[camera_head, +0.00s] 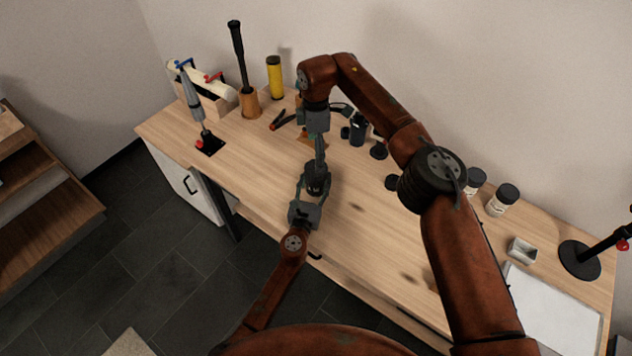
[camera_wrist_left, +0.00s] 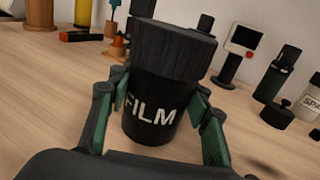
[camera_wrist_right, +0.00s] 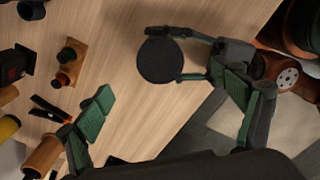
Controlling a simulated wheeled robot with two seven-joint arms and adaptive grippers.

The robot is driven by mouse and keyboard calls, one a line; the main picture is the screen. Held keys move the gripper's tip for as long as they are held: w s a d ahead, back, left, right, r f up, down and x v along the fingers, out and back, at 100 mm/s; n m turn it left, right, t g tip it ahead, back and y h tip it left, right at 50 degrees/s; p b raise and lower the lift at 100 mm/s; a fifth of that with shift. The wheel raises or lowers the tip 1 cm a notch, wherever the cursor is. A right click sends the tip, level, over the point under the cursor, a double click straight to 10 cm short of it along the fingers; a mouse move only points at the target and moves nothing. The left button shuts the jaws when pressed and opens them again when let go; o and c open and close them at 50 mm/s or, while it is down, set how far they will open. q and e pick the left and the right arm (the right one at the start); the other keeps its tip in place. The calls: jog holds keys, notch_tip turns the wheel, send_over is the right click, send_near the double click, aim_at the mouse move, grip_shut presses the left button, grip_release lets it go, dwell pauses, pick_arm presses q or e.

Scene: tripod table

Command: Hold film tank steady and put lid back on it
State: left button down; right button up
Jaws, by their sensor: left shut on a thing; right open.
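The film tank (camera_wrist_left: 152,108) is a black cylinder marked FILM. It stands on the wooden table near the front edge, and it also shows in the head view (camera_head: 316,180). A wider, ribbed black lid (camera_wrist_left: 165,50) sits on top of it; I cannot tell how fully it is seated. From above, the lid shows as a dark disc in the right wrist view (camera_wrist_right: 160,61). My left gripper (camera_wrist_left: 160,118) is shut around the tank's body. My right gripper (camera_wrist_right: 172,105) is open and empty above the tank, its fingers spread wide; it shows in the head view (camera_head: 319,150).
A metal dish (camera_head: 521,250) and white tray (camera_head: 550,310) are at right. Table between tank and tray looks mostly clear.

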notch_tip(320, 180, up, 12)
dwell(0.5)
pick_arm(q)
jog(key=c, duration=0.9)
grip_release()
jog(key=shift+c, duration=0.2)
jog(key=v, duration=1.2)
